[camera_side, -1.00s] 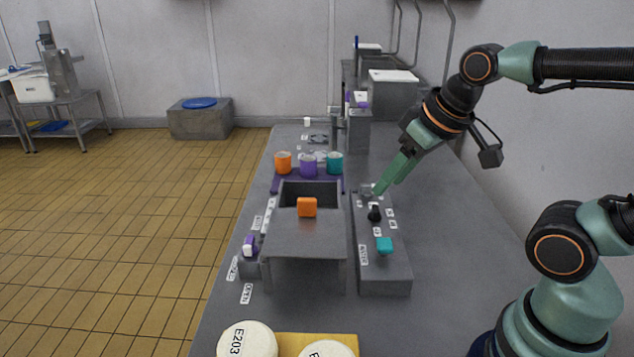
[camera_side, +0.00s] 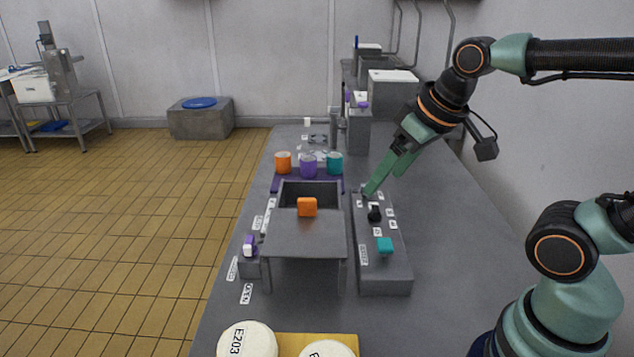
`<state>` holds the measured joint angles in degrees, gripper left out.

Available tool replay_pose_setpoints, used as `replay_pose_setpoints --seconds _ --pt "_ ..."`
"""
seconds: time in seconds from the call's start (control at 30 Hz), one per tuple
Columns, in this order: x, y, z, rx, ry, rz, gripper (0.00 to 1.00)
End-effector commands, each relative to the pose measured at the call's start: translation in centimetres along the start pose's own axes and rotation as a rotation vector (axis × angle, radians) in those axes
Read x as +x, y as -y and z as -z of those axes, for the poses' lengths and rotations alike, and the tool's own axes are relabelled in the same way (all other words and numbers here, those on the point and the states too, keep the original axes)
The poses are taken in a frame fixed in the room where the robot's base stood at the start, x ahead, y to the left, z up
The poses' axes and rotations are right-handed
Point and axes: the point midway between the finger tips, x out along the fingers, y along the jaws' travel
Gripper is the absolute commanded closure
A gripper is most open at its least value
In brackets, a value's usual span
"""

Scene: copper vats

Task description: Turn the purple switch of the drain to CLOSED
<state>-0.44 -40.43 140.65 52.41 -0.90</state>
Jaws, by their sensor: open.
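The purple switch (camera_side: 250,240), with a white part beside it, sits on a small grey block at the left edge of the grey table. Labels lie around it; one near the front reads OPEN, and another (camera_side: 233,268) to its left is hard to read. My gripper (camera_side: 377,178), with green fingers, is open and empty. It points down and left above the far end of the grey panel, right of the grey vat, well apart from the purple switch.
The grey panel (camera_side: 384,283) carries a black knob (camera_side: 375,214) and a teal knob (camera_side: 385,245). Orange, purple (camera_side: 308,168) and teal cups stand behind. White round lids (camera_side: 247,340) lie in front.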

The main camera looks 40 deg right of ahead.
Motion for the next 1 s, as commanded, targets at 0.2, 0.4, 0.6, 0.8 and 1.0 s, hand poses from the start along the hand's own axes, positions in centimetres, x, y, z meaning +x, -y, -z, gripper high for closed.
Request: replay_pose_setpoints --seconds 0.2,0.4,0.6,0.8,1.0 --pt "-0.1 1.4 4.8 -0.119 0.081 0.023 0.15" --pt "1.4 3.3 9.5 -0.252 0.164 0.051 0.15" --pt "4.2 5.6 13.5 -0.386 0.243 0.083 0.15" --pt "8.2 8.3 16.3 -0.518 0.322 0.119 0.15" --pt "12.8 11.2 17.6 -0.645 0.396 0.156 0.15"
